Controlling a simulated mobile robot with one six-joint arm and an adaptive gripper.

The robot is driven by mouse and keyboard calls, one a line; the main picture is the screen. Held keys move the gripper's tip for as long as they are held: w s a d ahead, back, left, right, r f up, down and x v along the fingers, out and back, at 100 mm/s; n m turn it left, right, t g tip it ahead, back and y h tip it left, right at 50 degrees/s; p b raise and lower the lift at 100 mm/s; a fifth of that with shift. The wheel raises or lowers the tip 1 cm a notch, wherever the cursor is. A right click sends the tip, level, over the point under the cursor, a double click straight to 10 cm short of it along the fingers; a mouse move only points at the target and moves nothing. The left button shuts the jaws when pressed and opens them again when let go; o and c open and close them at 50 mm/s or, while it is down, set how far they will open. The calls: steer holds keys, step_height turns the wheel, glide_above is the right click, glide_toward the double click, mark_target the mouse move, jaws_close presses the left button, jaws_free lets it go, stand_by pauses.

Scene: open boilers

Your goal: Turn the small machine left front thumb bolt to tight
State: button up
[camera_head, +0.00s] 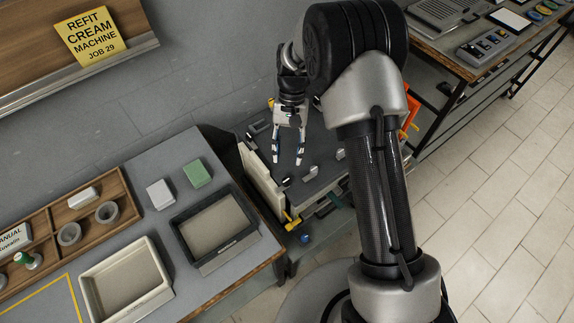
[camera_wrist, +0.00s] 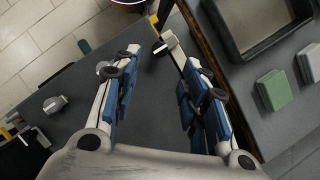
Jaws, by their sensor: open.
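The small machine (camera_head: 325,183) has a flat dark grey top, also in the wrist view (camera_wrist: 85,125). Several small grey thumb bolts stand on it. The one nearest its left front corner (camera_head: 286,181) appears to be the left front thumb bolt; in the wrist view it (camera_wrist: 166,40) seems to lie just past the right fingertip. Two other bolts (camera_head: 310,173) (camera_head: 340,154) sit farther right. My gripper (camera_head: 288,162) points down over the top, open and empty, with nothing between its fingers (camera_wrist: 153,52). I cannot tell its exact height or whether it touches the bolt.
A workbench on the left holds a dark tray (camera_head: 184,254), a cream tray (camera_head: 90,283), a green block (camera_head: 197,173), a white block (camera_head: 160,194) and a wooden organizer (camera_head: 125,207). Another bench (camera_head: 455,62) stands back right. A yellow sign (camera_head: 90,37) hangs behind. Tiled floor lies right.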

steer(key=shift+v, duration=1.4)
steer(key=s+d+r+t, duration=0.2)
steer(key=s+d+r, duration=0.15)
steer(key=r, duration=0.55)
steer(key=s+d+r+t, duration=0.25)
steer(key=s+r, duration=0.25)
steer(key=r, duration=0.5)
steer(key=s+d+r+n+t, duration=0.1)
steer(key=s+d+r+t, duration=0.1)
steer(key=s, duration=0.6)
steer(key=s+d+r+n+t, duration=0.1)
steer(key=s+d+t, duration=0.1)
steer(key=s, duration=0.6)
steer(key=shift+d+r+t+h, duration=0.35)
steer(key=shift+d+r+h, duration=0.05)
steer(key=shift+d, duration=0.5)
steer(key=shift+s, duration=0.15)
